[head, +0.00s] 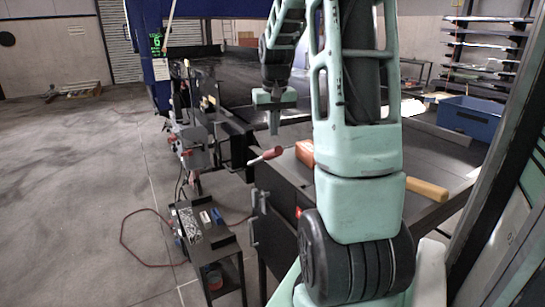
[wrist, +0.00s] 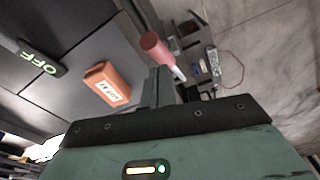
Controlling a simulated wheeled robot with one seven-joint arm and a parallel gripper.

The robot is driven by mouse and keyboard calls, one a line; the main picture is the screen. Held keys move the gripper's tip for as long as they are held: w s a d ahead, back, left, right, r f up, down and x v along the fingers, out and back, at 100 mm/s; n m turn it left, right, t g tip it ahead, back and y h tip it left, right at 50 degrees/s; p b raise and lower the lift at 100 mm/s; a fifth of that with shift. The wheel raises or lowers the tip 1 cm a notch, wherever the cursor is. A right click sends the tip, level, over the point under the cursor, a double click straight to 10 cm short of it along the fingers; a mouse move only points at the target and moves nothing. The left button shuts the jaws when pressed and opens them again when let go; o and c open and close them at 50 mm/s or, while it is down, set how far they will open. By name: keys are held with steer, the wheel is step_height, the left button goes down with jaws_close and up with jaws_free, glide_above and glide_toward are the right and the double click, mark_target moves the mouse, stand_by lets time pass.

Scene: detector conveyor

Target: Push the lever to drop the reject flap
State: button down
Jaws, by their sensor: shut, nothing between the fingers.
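A lever with a red grip (head: 272,153) and a pale end juts out by the near edge of the dark conveyor bench (head: 440,160). In the wrist view the red grip (wrist: 155,46) lies just beyond my fingers. My gripper (head: 274,131) points down above the lever in the head view. In the wrist view my gripper (wrist: 160,73) is shut and empty, close beside the lever's pale end. I cannot tell whether they touch. The reject flap cannot be made out.
An orange labelled block (head: 305,152) lies on the bench near the lever; it also shows in the wrist view (wrist: 107,84). A small cart (head: 205,235) stands below left. Open floor lies at left.

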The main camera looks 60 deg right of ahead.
mark_target(276, 147)
steer(key=shift+w+d+f+b, duration=0.1)
steer(key=shift+f+b, duration=1)
steer(key=shift+f, duration=0.4)
steer(key=shift+w+d+f+b, duration=0.1)
steer(key=shift+f+b, duration=0.95)
steer(key=shift+f, duration=0.45)
step_height(276, 147, down, 3)
steer(key=shift+f+b, duration=0.1)
steer(key=shift+b, duration=0.95)
steer(key=shift+r, duration=0.25)
steer(key=shift+s+a+r+p, duration=0.25)
steer(key=shift+s+a+r, duration=0.05)
steer(key=shift+s+a, duration=0.25)
steer(key=shift+s+a+r+p, duration=0.25)
steer(key=shift+s+a, duration=0.3)
step_height(276, 147, up, 17)
steer(key=s+a+b, duration=0.1)
steer(key=b, duration=0.1)
steer(key=shift+r, duration=0.15)
